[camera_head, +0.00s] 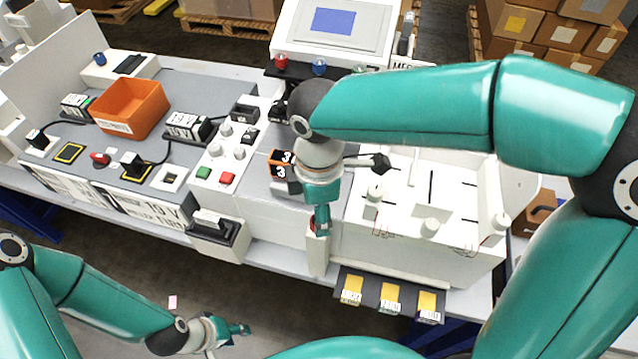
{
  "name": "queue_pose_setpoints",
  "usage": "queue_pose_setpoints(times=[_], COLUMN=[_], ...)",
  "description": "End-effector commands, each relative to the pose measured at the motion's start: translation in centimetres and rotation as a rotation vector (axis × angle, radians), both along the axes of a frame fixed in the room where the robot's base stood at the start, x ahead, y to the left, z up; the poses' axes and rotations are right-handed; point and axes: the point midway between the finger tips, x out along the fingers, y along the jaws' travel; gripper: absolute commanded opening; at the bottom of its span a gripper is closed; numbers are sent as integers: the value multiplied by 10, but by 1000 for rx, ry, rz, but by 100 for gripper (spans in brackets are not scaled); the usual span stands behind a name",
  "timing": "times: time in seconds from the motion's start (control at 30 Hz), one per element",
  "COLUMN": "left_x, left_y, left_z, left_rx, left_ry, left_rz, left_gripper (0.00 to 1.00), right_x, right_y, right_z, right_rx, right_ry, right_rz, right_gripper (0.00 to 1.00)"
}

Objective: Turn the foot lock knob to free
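I cannot tell for sure which part is the foot lock knob. A small red part (311,224) shows at the top of a white upright block (317,255) on the front of the machine. My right gripper (321,226) points down right at this part and hides much of it. Whether it touches or grips the part is not clear. My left gripper (244,329) is low in front of the bench, over the floor, away from the machine. Its fingers are small and seen edge-on; nothing large shows in them.
An orange bin (130,107) stands on the left bench. A panel with a green button (203,172) and a red button (227,178) is left of my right wrist. A white plotter body (420,245) is on the right. A dark tray (369,291) with yellow slots juts out in front.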

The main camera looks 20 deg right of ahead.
Motion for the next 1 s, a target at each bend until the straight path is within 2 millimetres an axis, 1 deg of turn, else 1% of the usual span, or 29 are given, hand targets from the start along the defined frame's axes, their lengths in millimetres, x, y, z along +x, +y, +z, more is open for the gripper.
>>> queue_pose_setpoints(times=[0.03, 0.2, 0.3, 0.43, 0.6, 1.0], left_x=[0, 0, 0, 0, 0, 0], left_y=[0, 0, 0, 0, 0, 0], left_z=[0, 0, 0, 0, 0, -1], left_rx=[0, 0, 0, 0, 0, 0], left_ry=[0, 0, 0, 0, 0, 0], left_rz=[0, 0, 0, 0, 0, 0], left_gripper=[40, 40, 40, 40, 40, 40], right_x=[1, 1, 0, 1, 0, 0], right_y=[1, 1, 1, 0, 0, 0], right_z=[11, 46, 64, 81, 91, 91], right_rx=[3, 2, 2, 1, 0, -1], right_ry=[-6, -5, -4, -3, 0, 1], right_rz=[0, 1, 1, 1, 2, 1], right_gripper=[57, 57, 57, 57, 57, 57])
